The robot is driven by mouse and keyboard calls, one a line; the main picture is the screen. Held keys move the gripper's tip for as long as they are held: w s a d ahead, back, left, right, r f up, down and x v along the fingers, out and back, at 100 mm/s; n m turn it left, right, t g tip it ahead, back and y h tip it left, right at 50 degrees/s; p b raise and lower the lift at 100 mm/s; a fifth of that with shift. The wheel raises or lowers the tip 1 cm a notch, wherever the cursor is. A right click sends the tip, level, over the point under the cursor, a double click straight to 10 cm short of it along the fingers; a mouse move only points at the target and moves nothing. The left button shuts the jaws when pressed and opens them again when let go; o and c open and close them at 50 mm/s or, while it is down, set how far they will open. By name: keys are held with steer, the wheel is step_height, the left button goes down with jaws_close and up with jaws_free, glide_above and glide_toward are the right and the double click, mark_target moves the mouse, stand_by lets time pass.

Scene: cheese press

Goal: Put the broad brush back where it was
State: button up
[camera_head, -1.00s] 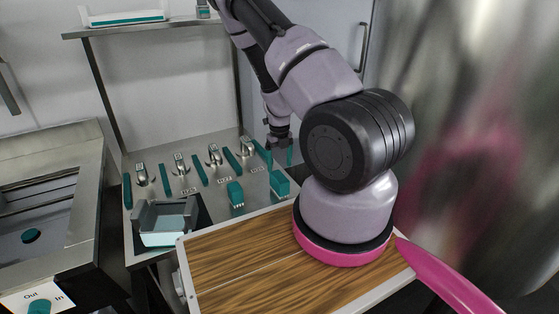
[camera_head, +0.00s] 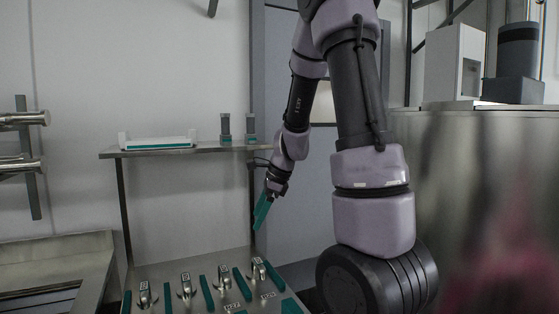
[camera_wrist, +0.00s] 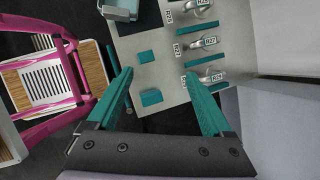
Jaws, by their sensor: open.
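Two teal brush-like blocks lie on the steel bench (camera_wrist: 168,50) in the wrist view. One (camera_wrist: 145,57) is nearer the middle, and the other (camera_wrist: 151,97) is close to the bench edge. I cannot tell for certain which is the broad brush. A teal piece (camera_head: 291,306) is cut off at the bottom of the head view. My gripper (camera_wrist: 159,75) is open and empty, its teal fingers spread well above the bench. It also shows in the head view (camera_head: 261,216), pointing down below the wall shelf's right end.
Metal tools with number tags (camera_head: 186,284) and teal bars (camera_head: 206,293) stand in a row on the bench. A shelf (camera_head: 185,151) holds a white tray (camera_head: 157,143) and two small containers. A pink frame (camera_wrist: 66,70) and wooden boards are at left in the wrist view.

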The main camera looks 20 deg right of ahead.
steer(key=s+a+r+n+t+h, duration=0.1)
steer(key=s+r+n+t, duration=0.3)
steer(key=s+r+n, duration=1.3)
steer(key=shift+s+a+r+h, duration=0.3)
steer(key=shift+s+r+h, duration=0.2)
steer(key=shift+s+r, duration=0.4)
steer(key=shift+w, duration=0.15)
